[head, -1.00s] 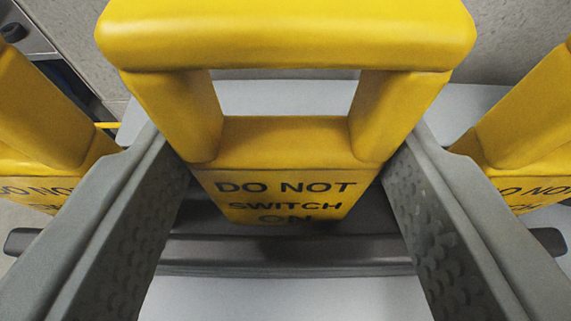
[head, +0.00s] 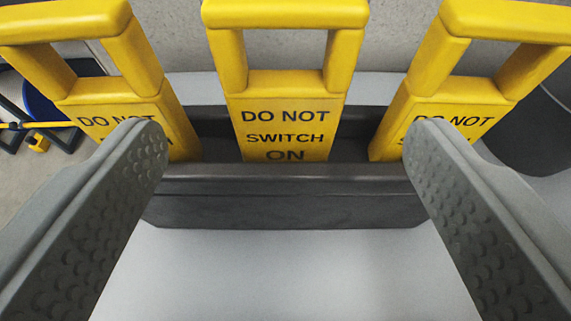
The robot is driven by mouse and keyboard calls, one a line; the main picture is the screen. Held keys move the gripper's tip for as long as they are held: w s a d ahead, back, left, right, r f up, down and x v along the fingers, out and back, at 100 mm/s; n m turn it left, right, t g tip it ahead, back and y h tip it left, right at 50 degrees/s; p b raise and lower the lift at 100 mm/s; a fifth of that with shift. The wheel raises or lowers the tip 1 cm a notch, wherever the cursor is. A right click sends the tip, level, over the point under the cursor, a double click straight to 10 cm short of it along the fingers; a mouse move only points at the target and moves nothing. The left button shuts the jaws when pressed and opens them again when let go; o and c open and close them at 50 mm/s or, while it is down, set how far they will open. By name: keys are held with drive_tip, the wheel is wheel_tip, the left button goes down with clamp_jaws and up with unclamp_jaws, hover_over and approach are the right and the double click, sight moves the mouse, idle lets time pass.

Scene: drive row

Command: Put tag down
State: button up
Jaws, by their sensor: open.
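Three yellow tags with handle loops stand in a dark grey rack (head: 290,211) on a light surface. The middle tag (head: 286,108) is upright and reads "DO NOT SWITCH ON". The left tag (head: 137,112) and right tag (head: 455,105) stand on either side, each partly hidden by a finger. My gripper (head: 286,140) is open, with its grey studded fingers spread wide. It is empty and back from the middle tag, touching none that I can see. The tags' lower ends are hidden inside the rack.
A grey wall (head: 385,48) rises close behind the rack. The light surface (head: 285,275) in front of the rack is clear. Dark and blue items with a yellow part (head: 38,142) lie at the far left. A dark rounded object (head: 540,130) is at the right.

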drive_tip(key=v, duration=0.6)
drive_tip(key=shift+s+r, duration=0.1)
drive_tip(key=shift+s, duration=0.05)
drive_tip(key=s+r+t, duration=0.1)
drive_tip(key=s+t, duration=0.1)
drive_tip(key=s, duration=1.1)
drive_tip(key=s+r+t, duration=0.1)
drive_tip(key=s+r, duration=0.1)
drive_tip(key=s, duration=1.1)
drive_tip(key=shift+s+r+t, duration=0.3)
drive_tip(key=shift+t, duration=0.1)
